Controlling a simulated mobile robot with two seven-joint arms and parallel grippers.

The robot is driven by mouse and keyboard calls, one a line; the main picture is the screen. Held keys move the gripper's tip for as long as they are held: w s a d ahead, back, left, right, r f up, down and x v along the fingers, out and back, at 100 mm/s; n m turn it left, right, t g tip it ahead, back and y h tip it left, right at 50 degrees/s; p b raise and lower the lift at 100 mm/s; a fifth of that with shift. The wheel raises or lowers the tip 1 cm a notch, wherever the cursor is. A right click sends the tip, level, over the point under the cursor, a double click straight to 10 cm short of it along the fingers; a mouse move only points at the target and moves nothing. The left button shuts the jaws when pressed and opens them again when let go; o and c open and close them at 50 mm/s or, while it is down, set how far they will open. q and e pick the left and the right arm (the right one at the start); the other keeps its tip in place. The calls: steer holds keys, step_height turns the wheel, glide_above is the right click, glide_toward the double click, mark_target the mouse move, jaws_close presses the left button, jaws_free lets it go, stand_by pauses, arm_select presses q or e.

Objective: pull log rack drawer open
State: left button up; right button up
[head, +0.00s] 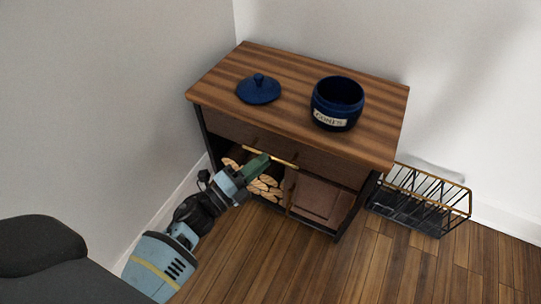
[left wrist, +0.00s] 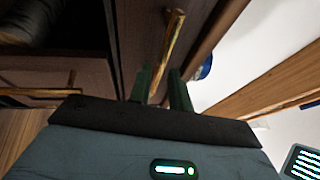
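The log rack (head: 380,98) is a wooden cabinet with a striped top and dark legs. Its drawer (head: 325,162) lies just under the top and looks shut. The drawer has a long thin brass handle (head: 286,161), which also shows in the left wrist view (left wrist: 172,38). My left gripper (head: 262,163) is at the handle's left part. In the left wrist view its two dark green fingers (left wrist: 160,88) are apart, with the handle running between them; whether they touch it I cannot tell. My right gripper is not in view.
A blue jar (head: 338,104) and its blue lid (head: 258,90) stand on the top. Split logs (head: 266,187) fill the lower left bay, beside a lower door (head: 318,200). A black and gold wire rack (head: 420,198) stands at right. The wooden floor in front is clear.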

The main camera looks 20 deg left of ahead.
arm_select(q)
steer(key=shift+b+x, duration=0.35)
steer(key=shift+x, duration=1.45)
jaws_close()
steer(key=shift+s, duration=0.15)
